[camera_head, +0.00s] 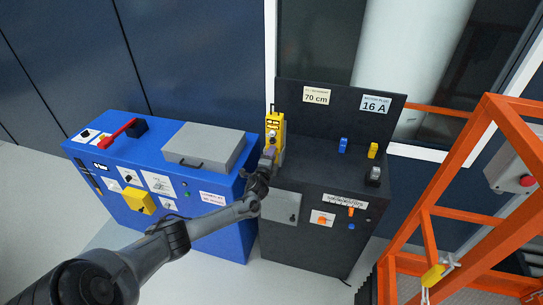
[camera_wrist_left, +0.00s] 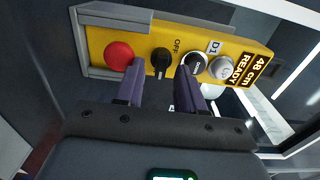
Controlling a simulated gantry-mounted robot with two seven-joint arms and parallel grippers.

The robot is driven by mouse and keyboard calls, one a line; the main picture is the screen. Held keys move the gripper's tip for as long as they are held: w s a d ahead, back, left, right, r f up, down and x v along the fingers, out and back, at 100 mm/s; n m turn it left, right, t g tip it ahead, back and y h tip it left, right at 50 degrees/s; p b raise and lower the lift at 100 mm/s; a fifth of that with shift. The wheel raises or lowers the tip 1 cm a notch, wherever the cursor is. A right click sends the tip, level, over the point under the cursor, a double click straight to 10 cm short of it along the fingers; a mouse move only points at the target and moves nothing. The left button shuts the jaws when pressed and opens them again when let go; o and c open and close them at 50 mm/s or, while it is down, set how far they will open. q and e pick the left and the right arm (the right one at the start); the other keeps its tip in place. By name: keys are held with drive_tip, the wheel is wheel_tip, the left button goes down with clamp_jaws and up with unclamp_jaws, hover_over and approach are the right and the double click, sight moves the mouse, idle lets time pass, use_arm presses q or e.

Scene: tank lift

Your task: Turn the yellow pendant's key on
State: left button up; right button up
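The yellow pendant (camera_head: 275,130) stands upright at the left end of the dark cabinet's top. In the left wrist view its face (camera_wrist_left: 145,38) carries a red button (camera_wrist_left: 118,55), a black key switch (camera_wrist_left: 160,60) beside the word OFF, a dark knob with a silver rim (camera_wrist_left: 196,62), a silver knob (camera_wrist_left: 222,68) and a label reading "48 cm READY". My left gripper (camera_head: 268,155) is right at the pendant. In the wrist view the left gripper (camera_wrist_left: 160,84) is open, its fingers apart on either side of the black switch; contact cannot be told. My right gripper is not in view.
The dark cabinet (camera_head: 325,180) has blue and yellow plugs and "70 cm" and "16 A" signs. A blue cabinet (camera_head: 225,235) with a grey box (camera_head: 205,147) and red lever (camera_head: 118,132) stands left. An orange frame (camera_head: 430,240) stands right.

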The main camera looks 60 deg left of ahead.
use_arm(q)
drive_tip(key=p+v, duration=0.2)
drive_tip(key=v, duration=0.9)
drive_tip(key=shift+p, duration=0.35)
drive_tip(key=shift+a, duration=0.1)
